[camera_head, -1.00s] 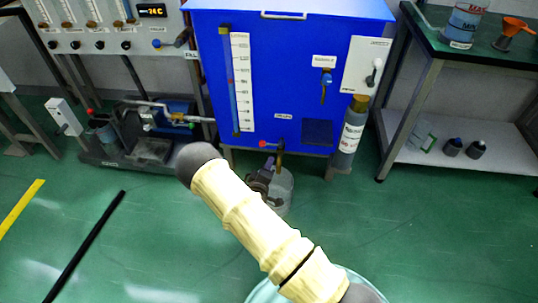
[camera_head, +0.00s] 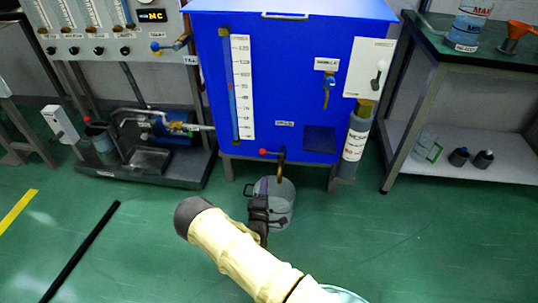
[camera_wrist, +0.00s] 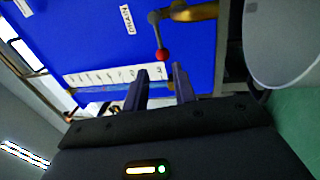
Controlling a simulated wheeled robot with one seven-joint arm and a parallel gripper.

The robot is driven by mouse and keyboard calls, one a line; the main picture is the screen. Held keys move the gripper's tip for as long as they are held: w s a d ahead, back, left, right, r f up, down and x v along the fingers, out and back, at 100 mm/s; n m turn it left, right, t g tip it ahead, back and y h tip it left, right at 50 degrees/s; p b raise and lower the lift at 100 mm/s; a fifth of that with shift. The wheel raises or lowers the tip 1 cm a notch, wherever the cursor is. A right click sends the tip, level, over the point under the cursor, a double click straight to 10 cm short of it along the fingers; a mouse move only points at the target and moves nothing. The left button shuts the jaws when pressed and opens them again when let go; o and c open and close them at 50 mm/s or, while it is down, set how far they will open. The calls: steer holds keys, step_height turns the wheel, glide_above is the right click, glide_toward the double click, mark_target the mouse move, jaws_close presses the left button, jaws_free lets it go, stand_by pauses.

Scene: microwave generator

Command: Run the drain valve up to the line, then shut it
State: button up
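The blue tank (camera_head: 290,60) has a white scale (camera_head: 242,86) beside a level tube (camera_head: 230,85), with a small red mark about mid-height. The drain valve (camera_head: 281,160) sticks out under the tank front; its red-knobbed lever (camera_head: 263,152) points left. In the wrist view the red knob (camera_wrist: 162,55) hangs just beyond my fingertips, beside the brass spout (camera_wrist: 195,12). My gripper (camera_wrist: 161,75) is open, its two fingers apart with nothing between them. In the head view my gripper (camera_head: 261,190) is below the lever, in front of the bucket's left side.
A grey bucket (camera_head: 282,212) stands on the floor under the spout. Another small valve (camera_head: 327,85) and a switch panel (camera_head: 368,68) are on the tank front. A bench (camera_head: 440,45) stands right, a pump rig (camera_head: 150,150) left.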

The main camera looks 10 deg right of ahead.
mark_target(269, 152)
steer(key=b+x, duration=0.6)
steer(key=x, duration=0.9)
jaws_close()
